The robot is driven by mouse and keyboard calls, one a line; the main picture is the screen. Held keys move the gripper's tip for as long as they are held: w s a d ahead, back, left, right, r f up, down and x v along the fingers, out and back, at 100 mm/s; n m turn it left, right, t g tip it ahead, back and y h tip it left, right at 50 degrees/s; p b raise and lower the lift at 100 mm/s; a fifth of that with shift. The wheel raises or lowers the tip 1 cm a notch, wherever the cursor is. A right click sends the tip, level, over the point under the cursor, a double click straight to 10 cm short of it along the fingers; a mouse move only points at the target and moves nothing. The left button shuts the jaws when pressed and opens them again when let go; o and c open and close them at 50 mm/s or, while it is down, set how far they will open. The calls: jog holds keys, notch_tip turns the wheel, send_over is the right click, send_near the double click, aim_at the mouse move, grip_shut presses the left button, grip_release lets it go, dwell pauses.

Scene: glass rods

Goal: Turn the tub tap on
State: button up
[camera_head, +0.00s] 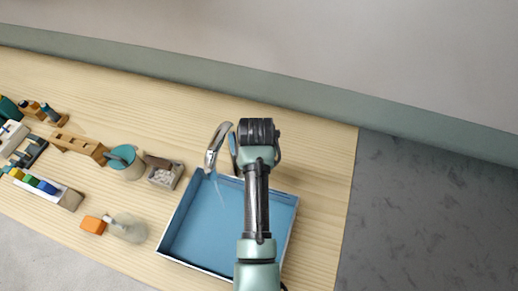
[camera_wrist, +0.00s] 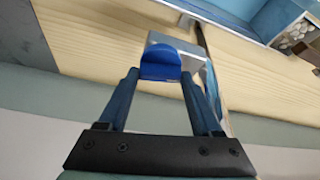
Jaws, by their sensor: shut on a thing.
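The blue tub (camera_head: 210,236) stands on the wooden bench, and part of it shows at the top of the wrist view (camera_wrist: 230,12). The silver tap spout (camera_head: 215,146) curves over the tub's far edge. A thin pale streak, which looks like water, runs from under the spout into the tub. The blue tap handle (camera_wrist: 161,66) sits on a pale grey block in the wrist view. My gripper (camera_wrist: 161,78) is shut on the blue handle, one finger on each side. In the head view my wrist hides the fingertips and most of the handle.
Left of the tub are a box of pale pebbles (camera_head: 164,173), a teal-topped jar (camera_head: 126,160), a glass flask (camera_head: 127,228), an orange block (camera_head: 93,225) and wooden racks (camera_head: 78,145). The bench right of the tub is clear. A wall runs behind.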

jog(key=n+y, duration=0.1)
jog(key=n, duration=0.2)
jog(key=shift+d+n+y, duration=0.1)
jog(key=shift+n+y, duration=0.2)
jog(key=shift+n, duration=0.1)
jog(key=n, duration=0.1)
jog(key=n+y, duration=0.1)
jog(key=n, duration=0.1)
jog(key=shift+w+d+n+g+b, duration=0.1)
jog(key=shift+d+n+g+b, duration=0.05)
jog(key=shift+n+g+b, duration=0.2)
jog(key=n+b, duration=0.1)
jog(key=n, duration=0.1)
jog(key=n+g+y+b, duration=0.1)
jog(key=n, duration=0.1)
jog(key=shift+w+f+y+b, duration=0.1)
jog(key=shift+y+b, duration=0.2)
jog(key=shift+b, duration=0.05)
jog(key=shift+n+g+y+b, duration=0.3)
jog(key=shift+n+g+b, duration=0.45)
jog(key=shift+n+b, duration=0.8)
jog(key=shift+n, duration=0.4)
jog(key=shift+p, duration=0.3)
jog(key=o, duration=1.4)
